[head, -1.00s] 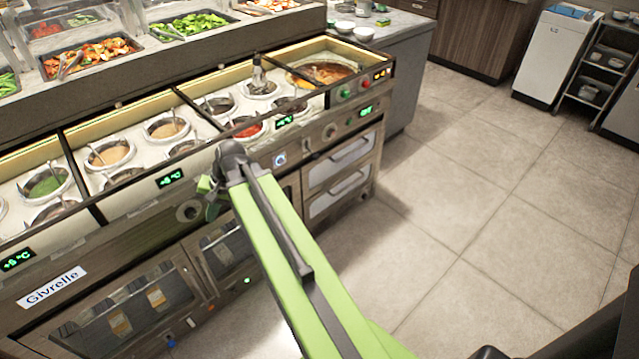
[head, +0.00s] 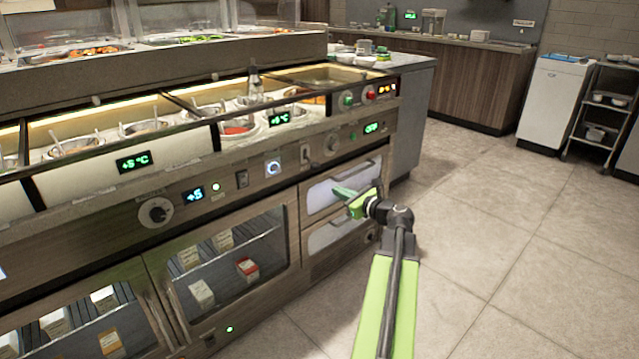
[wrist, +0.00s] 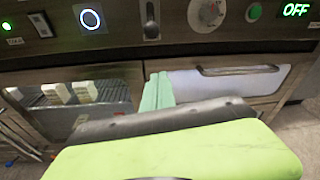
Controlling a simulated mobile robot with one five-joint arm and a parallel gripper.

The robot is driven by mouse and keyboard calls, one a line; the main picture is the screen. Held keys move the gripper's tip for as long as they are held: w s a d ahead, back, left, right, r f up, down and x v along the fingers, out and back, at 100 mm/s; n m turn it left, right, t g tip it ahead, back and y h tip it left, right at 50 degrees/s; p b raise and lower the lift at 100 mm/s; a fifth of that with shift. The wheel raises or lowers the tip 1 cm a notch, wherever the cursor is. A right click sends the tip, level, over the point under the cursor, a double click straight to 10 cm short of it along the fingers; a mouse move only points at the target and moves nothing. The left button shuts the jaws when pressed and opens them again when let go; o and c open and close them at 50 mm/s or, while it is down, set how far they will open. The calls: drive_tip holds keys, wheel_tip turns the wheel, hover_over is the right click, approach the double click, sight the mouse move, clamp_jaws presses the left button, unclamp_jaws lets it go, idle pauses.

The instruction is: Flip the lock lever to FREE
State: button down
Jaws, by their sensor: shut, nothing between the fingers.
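A small lever in an upright slot (head: 305,153) sits on the counter's front panel, between a round lit button and a dial. It also shows at the top of the wrist view (wrist: 151,22), with a dark knob low in the slot. I cannot read any label by it, and I take it to be the lock lever. My gripper (head: 345,193) is shut and empty, in front of the upper drawer, below and to the right of the lever. Its green fingertips (wrist: 158,90) show below the lever in the wrist view, apart from it.
The panel also holds a blue-ringed button (head: 272,168), a dial (head: 332,143) and a green OFF display (head: 374,127). Below are white-fronted drawers (head: 330,236) and a glass-door cabinet (head: 230,270). Open tiled floor (head: 480,230) lies to the right.

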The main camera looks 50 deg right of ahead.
sight(312, 163)
drive_tip(key=w+d+f+b, duration=0.1)
drive_tip(key=w+f+b, duration=0.1)
drive_tip(key=w, duration=0.8)
drive_tip(key=r+p, duration=0.4)
drive_tip(key=shift+s+a+r, duration=0.2)
drive_tip(key=shift+s+a, duration=0.1)
drive_tip(key=shift+s, duration=0.1)
